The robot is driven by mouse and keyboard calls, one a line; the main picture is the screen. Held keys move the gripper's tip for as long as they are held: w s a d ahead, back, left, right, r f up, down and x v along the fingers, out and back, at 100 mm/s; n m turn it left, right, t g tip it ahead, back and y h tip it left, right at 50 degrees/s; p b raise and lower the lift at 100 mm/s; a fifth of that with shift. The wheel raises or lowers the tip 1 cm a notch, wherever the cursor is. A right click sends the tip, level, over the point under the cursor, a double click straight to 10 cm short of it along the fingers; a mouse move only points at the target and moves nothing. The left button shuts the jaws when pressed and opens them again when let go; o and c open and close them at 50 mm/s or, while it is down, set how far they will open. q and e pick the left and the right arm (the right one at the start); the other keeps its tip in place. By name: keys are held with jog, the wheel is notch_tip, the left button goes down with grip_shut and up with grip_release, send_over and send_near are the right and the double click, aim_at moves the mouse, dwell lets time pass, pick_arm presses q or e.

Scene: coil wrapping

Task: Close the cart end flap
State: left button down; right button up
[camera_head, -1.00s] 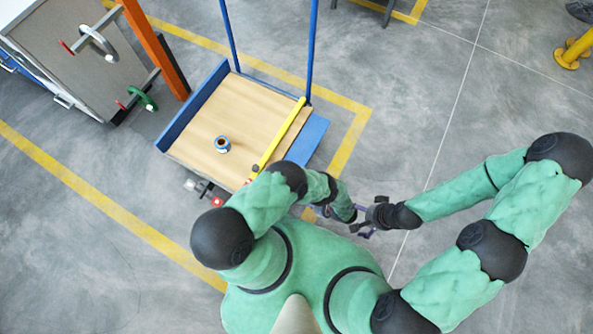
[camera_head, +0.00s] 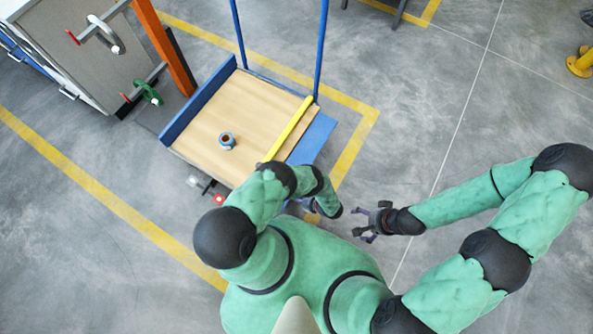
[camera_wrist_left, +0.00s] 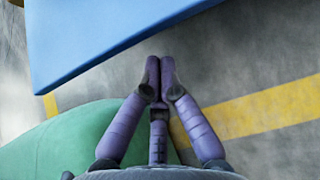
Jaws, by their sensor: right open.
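The cart (camera_head: 240,108) has a wooden bed between blue sides. Its blue end flap (camera_head: 313,138) hangs outward on the right side, beyond the yellow bar (camera_head: 290,127). In the left wrist view the flap's blue panel (camera_wrist_left: 100,38) fills the upper left. My left gripper (camera_wrist_left: 160,64) has its purple fingers together with nothing seen between them, just off the flap's edge in that picture. In the head view my left forearm mostly hides this gripper. My right gripper (camera_head: 366,226) is open and empty over the floor, right of the left one and away from the cart.
A small coil (camera_head: 227,140) sits on the cart bed. Blue posts (camera_head: 320,50) rise at the cart's back. An orange post (camera_head: 163,47) and a grey cabinet (camera_head: 80,62) stand at the left.

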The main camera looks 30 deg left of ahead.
pick_arm(q)
jog(key=shift+r, duration=1.65)
jog(key=shift+r+h+p, duration=0.35)
jog(key=shift+h+p, duration=0.15)
